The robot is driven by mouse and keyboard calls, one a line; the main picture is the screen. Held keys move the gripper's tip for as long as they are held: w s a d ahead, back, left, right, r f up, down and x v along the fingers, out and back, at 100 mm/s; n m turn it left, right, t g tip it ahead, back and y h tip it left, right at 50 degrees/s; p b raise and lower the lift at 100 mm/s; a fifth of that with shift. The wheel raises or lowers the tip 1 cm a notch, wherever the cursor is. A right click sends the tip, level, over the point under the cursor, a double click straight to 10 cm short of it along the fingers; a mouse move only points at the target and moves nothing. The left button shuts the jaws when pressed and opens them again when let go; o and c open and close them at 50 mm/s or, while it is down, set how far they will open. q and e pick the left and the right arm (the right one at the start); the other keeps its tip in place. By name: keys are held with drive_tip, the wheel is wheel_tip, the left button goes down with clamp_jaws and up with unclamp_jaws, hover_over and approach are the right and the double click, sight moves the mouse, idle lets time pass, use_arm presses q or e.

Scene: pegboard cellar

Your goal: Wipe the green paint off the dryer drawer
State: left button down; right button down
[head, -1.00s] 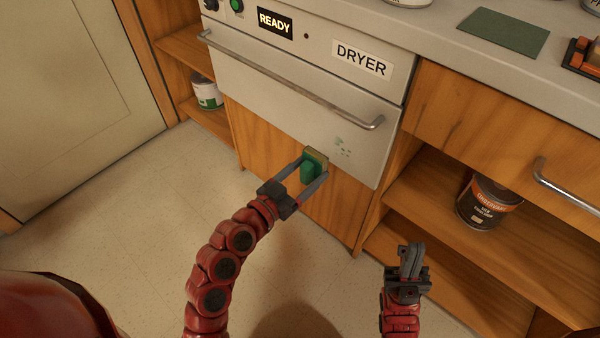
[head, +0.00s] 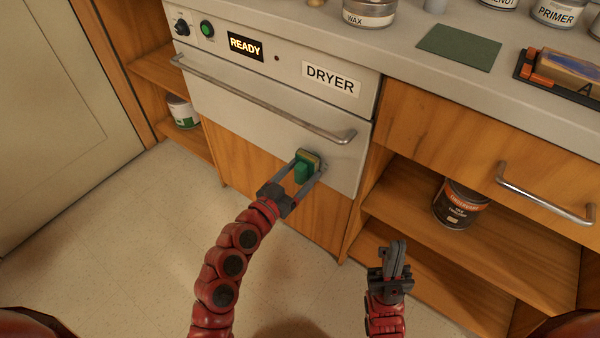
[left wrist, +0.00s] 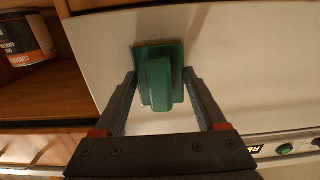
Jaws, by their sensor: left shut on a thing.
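The dryer drawer (head: 225,105) is a pale grey front with a long bar handle (head: 262,100), below the DRYER label. It looks shut. My left gripper (head: 308,172) is shut on a green-handled scrubber (head: 302,171) with a tan pad. In the left wrist view the scrubber (left wrist: 158,82) sits between the two fingers, against the pale panel. No green paint shows; the patch behind the scrubber is hidden. My right gripper (head: 398,250) is shut and empty, low in front of the shelves.
A wooden drawer (head: 440,130) with a bar handle and open shelves holding a dark can (head: 460,204) are at right. Open floor lies at left.

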sight(328, 166)
use_arm(q)
drive_tip(key=shift+x, duration=1)
idle(0.3)
drive_tip(key=shift+s, duration=0.1)
drive_tip(key=shift+s+d+p, duration=0.6)
drive_tip(key=shift+s+d, duration=0.6)
drive_tip(key=shift+d, duration=0.3)
drive_tip(key=shift+w+d+b, duration=0.1)
drive_tip(key=shift+b, duration=0.25)
drive_tip(key=w+a+b, duration=0.2)
drive_tip(key=a+b, duration=0.1)
drive_tip(key=shift+w+a+b, duration=0.1)
drive_tip(key=shift+w+b, duration=0.15)
drive_tip(key=shift+b, duration=0.15)
drive_tip(key=shift+f, duration=0.1)
